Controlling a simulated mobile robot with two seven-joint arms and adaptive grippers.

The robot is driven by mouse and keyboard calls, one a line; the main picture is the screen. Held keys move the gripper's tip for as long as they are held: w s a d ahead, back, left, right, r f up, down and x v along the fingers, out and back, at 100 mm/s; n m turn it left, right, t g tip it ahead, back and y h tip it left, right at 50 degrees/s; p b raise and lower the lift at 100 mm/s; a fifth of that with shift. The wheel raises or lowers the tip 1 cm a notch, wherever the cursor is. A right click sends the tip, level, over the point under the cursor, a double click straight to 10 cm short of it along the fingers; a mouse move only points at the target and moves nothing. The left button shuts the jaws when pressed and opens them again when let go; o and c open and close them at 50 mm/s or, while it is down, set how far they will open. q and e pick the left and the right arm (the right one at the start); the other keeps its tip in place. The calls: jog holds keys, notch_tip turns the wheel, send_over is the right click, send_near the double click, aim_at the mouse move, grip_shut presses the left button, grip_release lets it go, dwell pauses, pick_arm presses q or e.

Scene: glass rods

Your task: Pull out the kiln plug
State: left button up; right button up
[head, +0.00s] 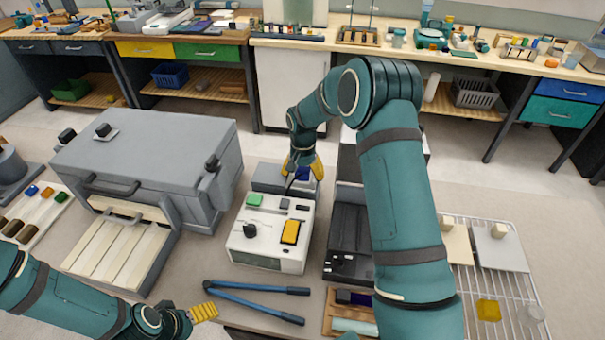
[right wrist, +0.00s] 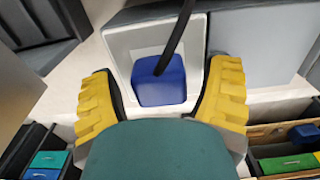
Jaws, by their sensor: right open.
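The kiln plug is a blue block (right wrist: 158,82) with a black cord, seated in a pale square socket recess (right wrist: 120,42) in the right wrist view. In the head view a bit of its blue (head: 303,174) shows between the yellow fingers. My right gripper (head: 302,168) is open, with one finger on each side of the plug; gaps show between fingers and plug in the right wrist view (right wrist: 162,78). The grey kiln (head: 150,150) stands at the left. My left gripper (head: 202,312) is at the bottom left, away from the plug; its finger gap is unclear.
A white control box (head: 265,238) with green and yellow parts stands in front of the socket. Blue-handled tongs (head: 250,290) lie near the front edge. A black tray (head: 348,240) is right of the box. A wire rack (head: 510,290) is at the right.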

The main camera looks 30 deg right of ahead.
aim_at(303, 169)
dwell(0.7)
jog(key=c, duration=1.3)
jog(key=shift+r, duration=0.1)
jog(key=shift+r+p, duration=1.6)
jog(key=shift+r, duration=1.3)
